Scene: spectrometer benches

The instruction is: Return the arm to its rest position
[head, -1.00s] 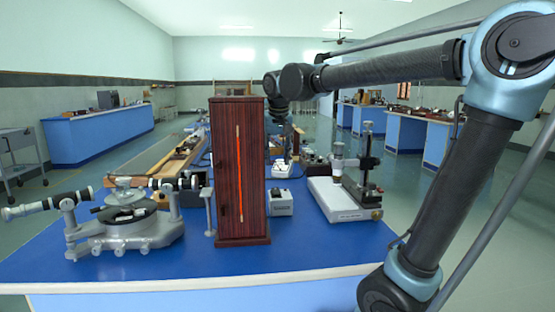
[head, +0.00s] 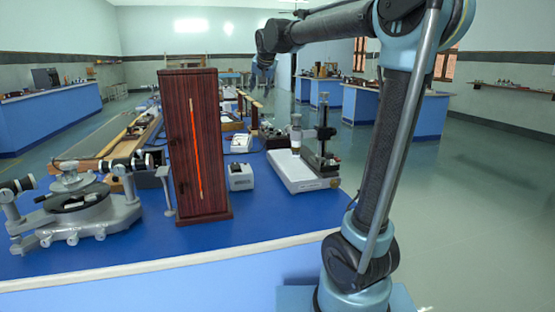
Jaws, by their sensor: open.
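My arm rises from its shoulder joint at the lower right, bends at the elbow near the top and reaches left over the bench.
The blue bench (head: 270,222) carries a spectrometer (head: 75,212) at left, a wooden lamp box (head: 196,150) with a glowing slit, a small white box (head: 241,177) and a travelling microscope (head: 303,172). Open floor (head: 470,220) lies at right.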

